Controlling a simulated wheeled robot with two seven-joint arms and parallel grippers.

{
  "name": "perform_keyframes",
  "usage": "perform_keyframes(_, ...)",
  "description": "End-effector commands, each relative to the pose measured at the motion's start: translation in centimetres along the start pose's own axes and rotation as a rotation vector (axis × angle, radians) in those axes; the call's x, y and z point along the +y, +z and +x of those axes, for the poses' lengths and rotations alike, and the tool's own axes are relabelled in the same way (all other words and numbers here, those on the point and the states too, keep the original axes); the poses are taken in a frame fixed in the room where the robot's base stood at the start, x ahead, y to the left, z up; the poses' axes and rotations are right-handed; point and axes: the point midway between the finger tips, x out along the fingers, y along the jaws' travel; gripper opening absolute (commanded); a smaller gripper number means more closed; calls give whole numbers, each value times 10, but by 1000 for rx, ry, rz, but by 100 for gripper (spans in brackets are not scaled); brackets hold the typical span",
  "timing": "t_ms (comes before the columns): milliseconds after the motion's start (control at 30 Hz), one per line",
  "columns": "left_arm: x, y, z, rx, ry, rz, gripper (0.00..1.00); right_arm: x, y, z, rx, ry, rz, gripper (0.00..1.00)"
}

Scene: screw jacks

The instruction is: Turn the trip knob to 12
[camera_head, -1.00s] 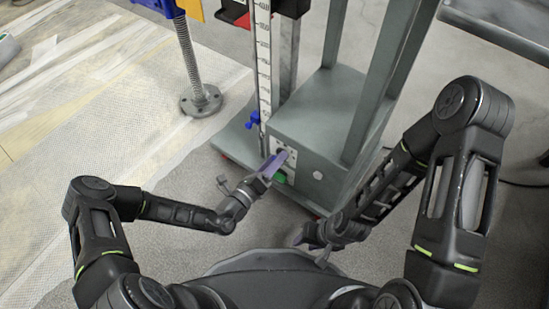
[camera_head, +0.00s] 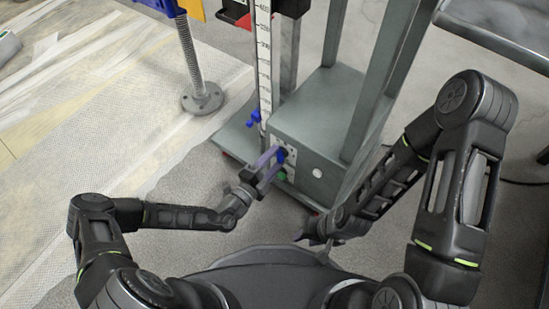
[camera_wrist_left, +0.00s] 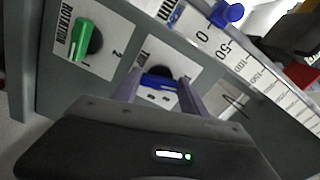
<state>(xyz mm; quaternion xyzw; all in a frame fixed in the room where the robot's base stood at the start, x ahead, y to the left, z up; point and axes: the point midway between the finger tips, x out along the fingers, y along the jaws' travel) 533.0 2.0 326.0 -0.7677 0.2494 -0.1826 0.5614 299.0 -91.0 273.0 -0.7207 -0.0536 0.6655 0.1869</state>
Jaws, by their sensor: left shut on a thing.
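The blue trip knob (camera_head: 281,156) sits on a light plate on the front of the grey machine base. It also shows in the left wrist view (camera_wrist_left: 158,81), under a partly hidden label. My left gripper (camera_head: 275,162) is shut on the knob, with one finger on each side of it. In the left wrist view, the fingers (camera_wrist_left: 160,88) cover much of the plate. The number 12 cannot be read. My right gripper (camera_head: 318,231) hangs low in front of the base, away from the knob; its jaw opening is unclear.
A green rotation knob (camera_wrist_left: 82,42) with marks 1 and 2 is beside the trip knob. A white scale (camera_head: 264,60) with a blue clamp (camera_head: 254,119) rises behind. A screw jack (camera_head: 201,97) stands at left. A white round button (camera_head: 317,173) is on the base's right.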

Motion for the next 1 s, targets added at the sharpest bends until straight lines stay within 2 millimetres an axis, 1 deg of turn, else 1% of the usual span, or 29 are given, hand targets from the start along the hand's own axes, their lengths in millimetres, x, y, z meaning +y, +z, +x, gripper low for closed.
perform_keyframes(200, 2, 0, -1, -1, 2, -142, 10, 0, 0, 2, 1, 0, 0, 36)
perform_keyframes(333, 2, 0, 0, -1, 2, -194, 10, 1, 0, 2, 1, 0, 0, 36)
perform_keyframes(533, 2, 0, 0, -1, 2, -231, 10, 1, 0, 2, 2, 0, 0, 36)
perform_keyframes(867, 2, 0, 0, -1, 3, -235, 10, 1, 0, 2, 2, 0, 0, 36)
perform_keyframes(900, 2, 0, 0, -1, 3, -235, 52, 1, 0, 2, 2, 0, 0, 36)
perform_keyframes(1000, 2, 0, 0, -1, 2, -234, 60, 1, 0, 2, 2, 0, 0, 36)
